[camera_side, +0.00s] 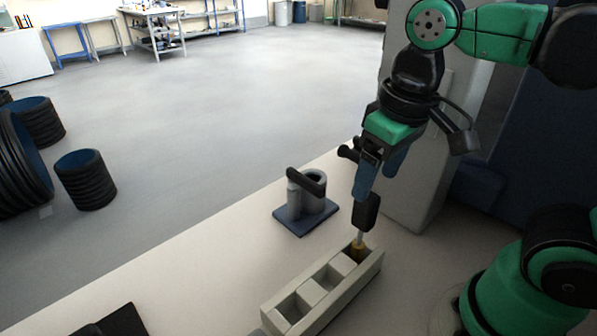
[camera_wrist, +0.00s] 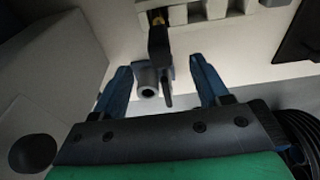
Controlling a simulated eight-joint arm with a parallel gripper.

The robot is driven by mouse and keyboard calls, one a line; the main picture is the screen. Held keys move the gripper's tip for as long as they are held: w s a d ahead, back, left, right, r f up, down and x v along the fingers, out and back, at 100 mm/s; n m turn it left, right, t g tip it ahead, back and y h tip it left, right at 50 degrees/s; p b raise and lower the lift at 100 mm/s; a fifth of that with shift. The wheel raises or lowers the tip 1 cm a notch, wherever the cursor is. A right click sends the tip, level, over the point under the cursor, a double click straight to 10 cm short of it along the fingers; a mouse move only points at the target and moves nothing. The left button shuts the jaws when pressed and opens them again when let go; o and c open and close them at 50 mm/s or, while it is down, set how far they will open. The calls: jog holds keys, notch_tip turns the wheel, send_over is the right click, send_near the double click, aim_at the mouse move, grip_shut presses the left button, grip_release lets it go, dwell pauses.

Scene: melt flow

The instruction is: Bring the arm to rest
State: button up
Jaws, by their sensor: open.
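My gripper (camera_side: 380,178) hangs from the arm above the work surface, fingers pointing down. In the wrist view its two blue fingers (camera_wrist: 161,88) are spread apart. A black-handled tool (camera_side: 366,211) stands below the fingers, its pale shaft and brass end in the far compartment of a beige block (camera_side: 316,309). In the wrist view the tool (camera_wrist: 158,40) reaches from the block (camera_wrist: 203,10) toward the space between the fingers. A grey hollow cylinder (camera_wrist: 147,84) and a dark strip show between the fingers; I cannot tell whether they touch them.
A grey cylindrical fixture (camera_side: 310,198) with a black bar stands on a dark blue base (camera_side: 299,222), left of the gripper. A dark object (camera_side: 117,322) lies near the front left. A pale upright housing (camera_side: 428,165) is close behind the gripper. The pale worktop between is clear.

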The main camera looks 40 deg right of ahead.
jog(key=w+d+f+t, duration=0.3)
jog(key=w+f+t, duration=0.1)
jog(key=w+t, duration=0.1)
jog(key=shift+w+f, duration=0.15)
jog(key=shift+w, duration=0.6)
dwell(0.3)
